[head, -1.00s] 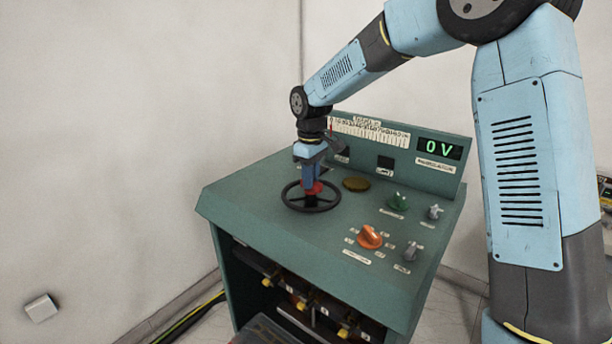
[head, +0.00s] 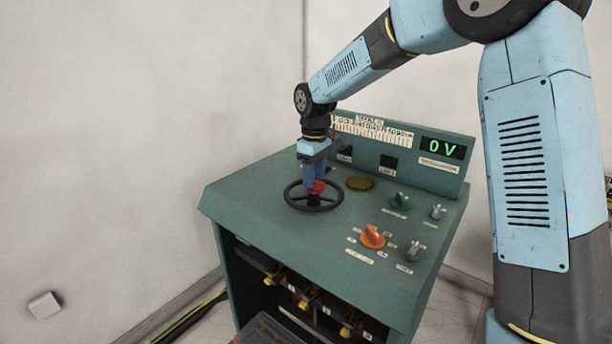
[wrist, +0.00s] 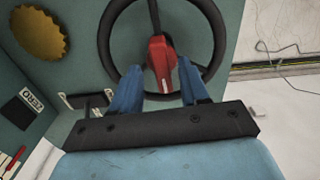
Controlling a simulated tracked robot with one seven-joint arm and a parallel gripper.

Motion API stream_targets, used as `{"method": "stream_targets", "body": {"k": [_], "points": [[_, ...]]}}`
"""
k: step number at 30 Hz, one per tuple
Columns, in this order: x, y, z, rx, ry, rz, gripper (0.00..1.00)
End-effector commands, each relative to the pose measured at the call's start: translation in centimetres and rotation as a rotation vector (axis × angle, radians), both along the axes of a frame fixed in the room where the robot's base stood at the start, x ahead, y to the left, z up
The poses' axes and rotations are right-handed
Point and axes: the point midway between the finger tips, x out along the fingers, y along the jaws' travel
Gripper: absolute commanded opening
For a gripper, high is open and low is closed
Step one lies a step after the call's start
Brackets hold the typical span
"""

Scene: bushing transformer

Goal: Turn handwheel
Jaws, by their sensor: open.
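The black handwheel (head: 299,201) lies flat on the green console's top at its left. It also shows in the wrist view (wrist: 112,44). A red knob (head: 317,187) stands on the wheel and also shows in the wrist view (wrist: 161,62). My gripper (head: 315,184) reaches down over the wheel. In the wrist view my gripper (wrist: 156,72) is open, with one blue finger on each side of the red knob. I cannot tell whether either finger touches it. The fingers hide part of the wheel's near rim.
The console (head: 270,225) carries an orange knob (head: 372,237), a green knob (head: 400,201), two grey knobs and a brass disc (head: 360,183). A display (head: 441,148) at its back reads 0 V. White walls stand behind and to the left.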

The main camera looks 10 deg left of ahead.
Motion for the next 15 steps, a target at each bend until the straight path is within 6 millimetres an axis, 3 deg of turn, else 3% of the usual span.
{"method": "stream_targets", "body": {"k": [15], "points": [[0.3, 0.0, 9.2, 0.004, -0.004, -0.001, 0.45]]}}
